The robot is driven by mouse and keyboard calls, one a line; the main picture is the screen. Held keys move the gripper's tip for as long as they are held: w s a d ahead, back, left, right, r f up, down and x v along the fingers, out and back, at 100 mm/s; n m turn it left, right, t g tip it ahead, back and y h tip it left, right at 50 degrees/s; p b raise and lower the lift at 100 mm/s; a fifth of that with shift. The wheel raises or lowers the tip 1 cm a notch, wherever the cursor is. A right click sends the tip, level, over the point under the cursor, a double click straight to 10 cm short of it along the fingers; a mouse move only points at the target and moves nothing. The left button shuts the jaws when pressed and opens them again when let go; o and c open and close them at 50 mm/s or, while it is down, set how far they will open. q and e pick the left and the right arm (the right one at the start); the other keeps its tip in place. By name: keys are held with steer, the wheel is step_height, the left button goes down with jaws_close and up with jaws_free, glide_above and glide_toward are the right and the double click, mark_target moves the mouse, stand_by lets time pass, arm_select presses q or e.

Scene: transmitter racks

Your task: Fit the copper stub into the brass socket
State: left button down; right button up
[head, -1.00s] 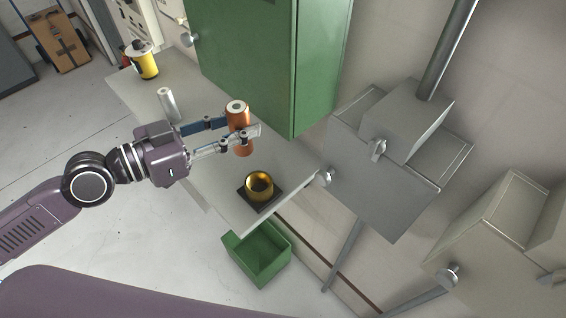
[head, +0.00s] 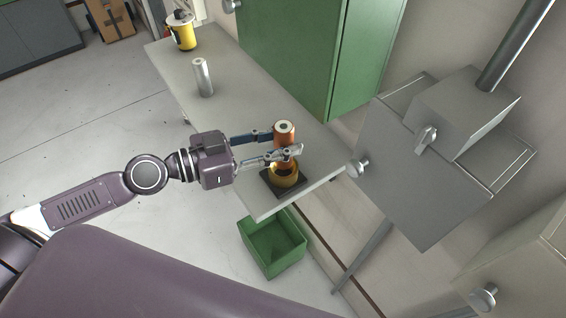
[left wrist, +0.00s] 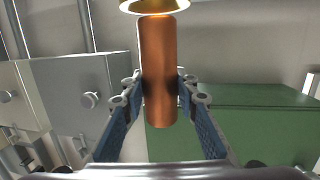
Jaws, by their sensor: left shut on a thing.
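The copper stub (head: 285,133) is an upright copper-coloured cylinder with a pale top that has a dark centre hole. My left gripper (head: 286,144) is shut on it, one finger on each side. The brass socket (head: 284,181) is a gold ring on a dark square base on the bench, directly below the stub in the head view. In the left wrist view the stub (left wrist: 160,70) stands between the fingers, and its far end meets the socket's rim (left wrist: 154,5) at the top edge. I cannot tell whether that end is inside the socket. My right gripper is not in view.
The grey bench (head: 232,120) also holds a silver cylinder (head: 203,78) and a yellow can (head: 181,32). A green bin (head: 273,247) stands on the floor below its near end. A green cabinet (head: 315,50) and a grey box with a knob (head: 425,190) flank the bench.

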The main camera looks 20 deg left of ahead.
arm_select(q)
steer(key=shift+f, duration=0.6)
step_height(320, 180, down, 4)
steer(key=shift+r+b, duration=0.2)
steer(key=shift+b, duration=0.2)
steer(key=shift+f, duration=0.1)
steer(key=c, duration=1.5)
jaws_free()
